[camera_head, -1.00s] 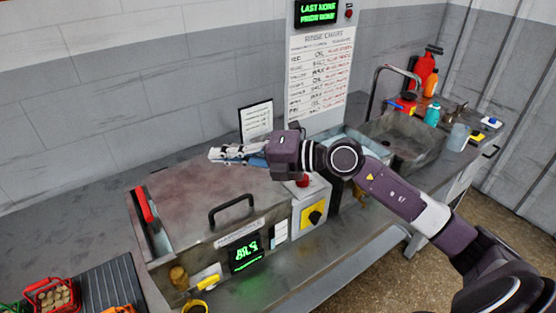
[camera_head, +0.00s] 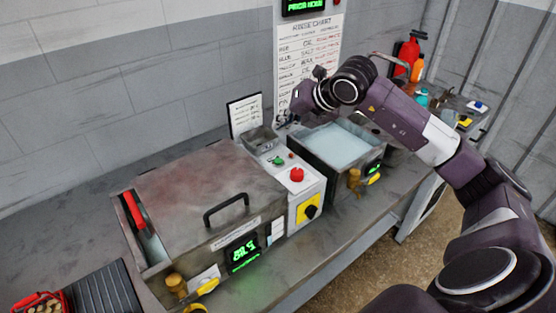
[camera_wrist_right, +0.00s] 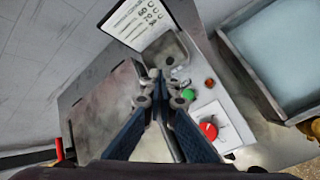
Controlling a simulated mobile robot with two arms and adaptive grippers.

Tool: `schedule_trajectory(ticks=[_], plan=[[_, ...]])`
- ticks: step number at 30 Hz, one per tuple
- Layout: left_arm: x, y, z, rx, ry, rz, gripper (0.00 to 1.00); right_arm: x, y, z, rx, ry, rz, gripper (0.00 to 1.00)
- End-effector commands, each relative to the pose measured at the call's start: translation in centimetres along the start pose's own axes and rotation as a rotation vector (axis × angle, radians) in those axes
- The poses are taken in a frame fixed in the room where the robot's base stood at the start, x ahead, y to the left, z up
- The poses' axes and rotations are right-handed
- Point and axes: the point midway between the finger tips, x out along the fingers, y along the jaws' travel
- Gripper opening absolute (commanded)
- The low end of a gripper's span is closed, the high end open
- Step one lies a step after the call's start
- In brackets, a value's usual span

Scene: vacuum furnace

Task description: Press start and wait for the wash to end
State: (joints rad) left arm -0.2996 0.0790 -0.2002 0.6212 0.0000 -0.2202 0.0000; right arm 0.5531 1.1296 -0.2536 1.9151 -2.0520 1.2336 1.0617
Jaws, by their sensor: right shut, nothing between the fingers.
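The washer (camera_head: 205,185) has a stained metal lid that lies closed, with a black handle and a green lit display (camera_head: 241,252) whose digits I cannot read for sure. On the control box (camera_head: 308,191) to its right are a green button (camera_head: 278,160), a red knob (camera_head: 297,174) and a yellow-black switch (camera_head: 308,208). In the wrist view, my right gripper (camera_wrist_right: 160,85) is shut and empty. Its tips appear just left of the green button (camera_wrist_right: 188,95); I see no contact. The red knob (camera_wrist_right: 208,130) lies nearer and to the right. My left gripper is out of view.
An open tank of pale liquid (camera_head: 338,146) stands right of the control box. A small metal cup (camera_head: 259,139) and a propped sheet (camera_head: 245,114) are behind the box. Bottles (camera_head: 417,67) stand at the far right. A red basket (camera_head: 38,303) is at the front left.

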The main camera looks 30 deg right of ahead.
Motion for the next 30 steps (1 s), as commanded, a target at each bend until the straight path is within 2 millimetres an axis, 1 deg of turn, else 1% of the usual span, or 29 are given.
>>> schedule_trajectory(ticks=[5,11,20,21,22,25,30], plan=[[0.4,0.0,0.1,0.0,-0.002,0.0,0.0,0.4,-0.2,-0.3,0.0,0.001,0.001,0.0],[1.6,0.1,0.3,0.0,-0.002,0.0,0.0,1.7,-1.2,-1.3,0.0,0.002,0.002,0.0],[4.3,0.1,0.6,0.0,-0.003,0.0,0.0,4.7,-3.4,-3.5,0.0,0.003,0.001,0.0],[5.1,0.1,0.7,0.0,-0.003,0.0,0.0,5.3,-3.8,-3.9,0.0,0.002,0.002,0.0],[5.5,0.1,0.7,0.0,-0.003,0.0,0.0,5.5,-3.9,-4.1,0.0,0.001,0.002,0.0],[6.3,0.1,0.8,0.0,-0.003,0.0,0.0,6.0,-4.3,-4.4,0.0,0.001,0.002,0.0],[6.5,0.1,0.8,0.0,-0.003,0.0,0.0,6.2,-4.4,-4.6,0.0,0.001,0.003,0.0]])
